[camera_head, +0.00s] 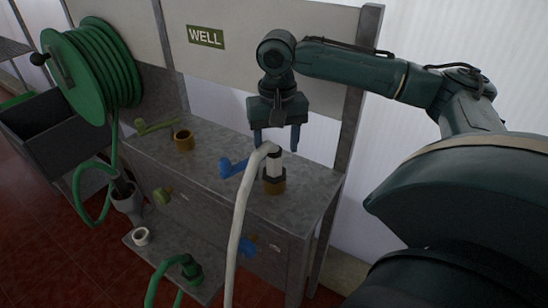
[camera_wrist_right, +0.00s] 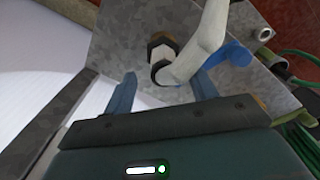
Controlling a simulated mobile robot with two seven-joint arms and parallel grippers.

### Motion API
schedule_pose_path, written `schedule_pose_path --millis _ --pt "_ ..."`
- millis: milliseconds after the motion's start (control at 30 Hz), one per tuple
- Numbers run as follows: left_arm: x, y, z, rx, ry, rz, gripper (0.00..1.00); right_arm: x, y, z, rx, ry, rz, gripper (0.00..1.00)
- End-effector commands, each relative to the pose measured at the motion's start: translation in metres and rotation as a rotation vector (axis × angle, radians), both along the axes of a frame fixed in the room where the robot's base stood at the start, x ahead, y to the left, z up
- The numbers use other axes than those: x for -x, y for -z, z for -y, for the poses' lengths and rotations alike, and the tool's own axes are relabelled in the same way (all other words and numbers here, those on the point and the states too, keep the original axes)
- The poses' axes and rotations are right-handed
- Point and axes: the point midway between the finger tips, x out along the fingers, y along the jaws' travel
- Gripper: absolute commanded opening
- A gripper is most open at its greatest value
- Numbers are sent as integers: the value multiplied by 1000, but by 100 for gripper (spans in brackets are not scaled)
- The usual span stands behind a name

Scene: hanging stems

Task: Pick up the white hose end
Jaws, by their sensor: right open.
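The white hose (camera_head: 238,225) rises in front of the grey metal bench and bends over near its top. Its white end (camera_head: 274,163) is at a dark collar on a brass fitting (camera_head: 274,186) on the bench top. I cannot tell how firmly it sits there. My right gripper (camera_head: 276,143) is open, fingers pointing down, around or just above the hose end. In the right wrist view, the white end (camera_wrist_right: 163,60) lies between and beyond the two blue fingertips (camera_wrist_right: 164,77), with the hose bend close to the right finger. My left gripper is not in view.
A blue valve handle (camera_head: 233,168) is left of the hose end. A second brass fitting (camera_head: 183,140) and a green handle (camera_head: 155,126) stand farther left. A green hose reel (camera_head: 95,70) hangs at the left. A post (camera_head: 357,90) and a WELL sign (camera_head: 206,36) are behind.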

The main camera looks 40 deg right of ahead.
Motion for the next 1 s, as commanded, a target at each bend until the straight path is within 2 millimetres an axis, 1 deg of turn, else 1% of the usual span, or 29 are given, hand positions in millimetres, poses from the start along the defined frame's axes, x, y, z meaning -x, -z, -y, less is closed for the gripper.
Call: schedule_pose_path --millis 333,433,667,1000 --pt "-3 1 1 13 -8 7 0 -5 45 -1 1 0 -2 57" --pt "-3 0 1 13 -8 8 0 -5 52 -1 1 0 -2 57" --pt "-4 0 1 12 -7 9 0 -5 52 -1 1 0 0 57" --pt "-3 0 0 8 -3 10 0 -5 52 -1 1 0 0 29"
